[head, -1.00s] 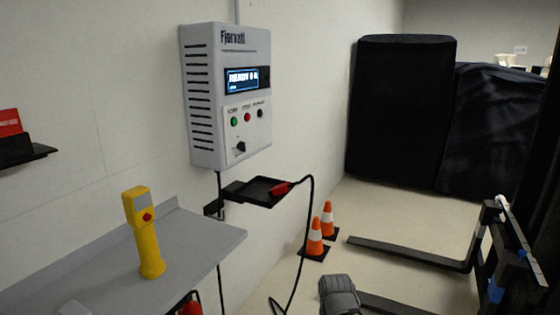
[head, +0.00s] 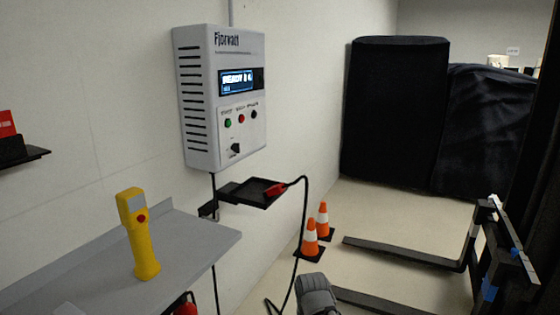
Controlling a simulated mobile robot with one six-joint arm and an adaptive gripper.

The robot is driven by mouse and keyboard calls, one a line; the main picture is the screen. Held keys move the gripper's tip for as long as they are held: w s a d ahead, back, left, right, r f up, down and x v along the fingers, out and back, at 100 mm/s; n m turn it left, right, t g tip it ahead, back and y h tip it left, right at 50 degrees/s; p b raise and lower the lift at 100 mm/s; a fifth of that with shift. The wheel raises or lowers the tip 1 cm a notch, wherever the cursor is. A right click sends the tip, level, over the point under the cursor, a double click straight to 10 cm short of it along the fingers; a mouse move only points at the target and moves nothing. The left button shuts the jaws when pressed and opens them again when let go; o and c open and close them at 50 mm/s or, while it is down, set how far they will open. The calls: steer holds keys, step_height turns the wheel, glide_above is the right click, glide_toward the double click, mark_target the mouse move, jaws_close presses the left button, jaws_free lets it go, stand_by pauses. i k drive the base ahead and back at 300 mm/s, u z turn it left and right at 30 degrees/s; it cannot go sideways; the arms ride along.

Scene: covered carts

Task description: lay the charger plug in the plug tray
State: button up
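The red charger plug (head: 275,190) lies at the right end of the small black plug tray (head: 247,204), on the wall below the charger box. Its black cable (head: 304,215) arches over the tray's right side and hangs down in a loop. Whether the plug is fully within the rim is too small to tell. A grey rounded part at the bottom middle seems to belong to my arm. No gripper fingers show, and nothing of mine touches the plug or tray.
The white charger box (head: 225,145) hangs above the tray. A grey shelf (head: 190,240) with a yellow handheld device (head: 140,235) juts out at left. Orange cones (head: 311,238), dark forks (head: 400,252) and covered carts (head: 395,110) stand right. Floor between cones and carts is clear.

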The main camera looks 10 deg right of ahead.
mark_target(261, 194)
steer(key=i, duration=1)
